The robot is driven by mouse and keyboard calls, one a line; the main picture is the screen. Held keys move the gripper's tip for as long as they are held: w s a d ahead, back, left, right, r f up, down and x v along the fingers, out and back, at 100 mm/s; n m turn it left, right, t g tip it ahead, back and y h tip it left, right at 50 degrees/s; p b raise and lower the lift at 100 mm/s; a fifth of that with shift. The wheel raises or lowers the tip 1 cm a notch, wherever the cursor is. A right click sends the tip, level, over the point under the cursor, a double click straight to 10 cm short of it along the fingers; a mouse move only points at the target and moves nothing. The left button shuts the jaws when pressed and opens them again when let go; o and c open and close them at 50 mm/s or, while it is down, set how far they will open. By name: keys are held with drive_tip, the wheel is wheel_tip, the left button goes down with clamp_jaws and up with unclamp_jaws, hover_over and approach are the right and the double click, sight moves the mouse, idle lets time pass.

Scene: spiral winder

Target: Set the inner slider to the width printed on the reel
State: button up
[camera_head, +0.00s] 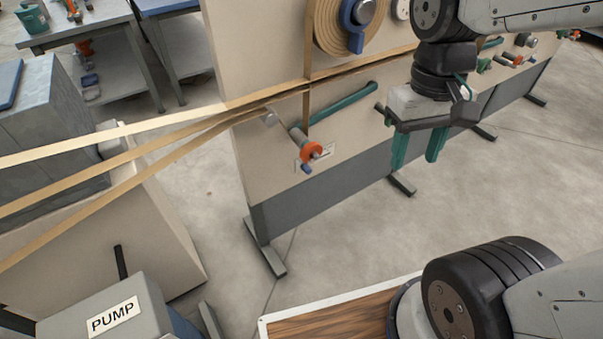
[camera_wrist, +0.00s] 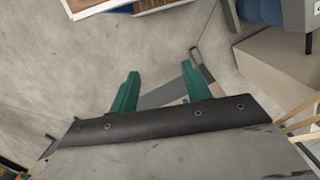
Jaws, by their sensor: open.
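The wound reel (camera_head: 327,28) of tan strip sits on the upper panel of the winder, cut off by the top edge, with a blue lever (camera_head: 356,42) at its hub. No width print on it is readable. Below the strips, an orange knob (camera_head: 311,150) with a blue tip sits on a rod by a small white plate on the panel. I cannot tell whether this is the inner slider. My gripper (camera_head: 418,150) hangs in front of the panel, right of the knob and apart from it. Its teal fingers also show in the wrist view (camera_wrist: 163,82), apart and empty.
Tan strips (camera_head: 120,158) run from the left to the winder panel (camera_head: 270,165). A teal bar (camera_head: 345,102) lies along the panel. A grey box marked PUMP (camera_head: 70,317) stands at lower left. Bare floor (camera_head: 330,235) lies before the panel.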

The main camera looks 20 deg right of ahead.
drive_tip(key=w+d+f+g, duration=0.1)
drive_tip(key=w+d+f, duration=0.2)
drive_tip(key=w+f, duration=0.95)
drive_tip(key=n+t+y, duration=0.6)
drive_tip(key=n+t, duration=0.1)
drive_tip(key=t, duration=1.2)
approach(310, 172)
drive_tip(key=x, duration=1.1)
drive_tip(key=shift+a+f, duration=0.1)
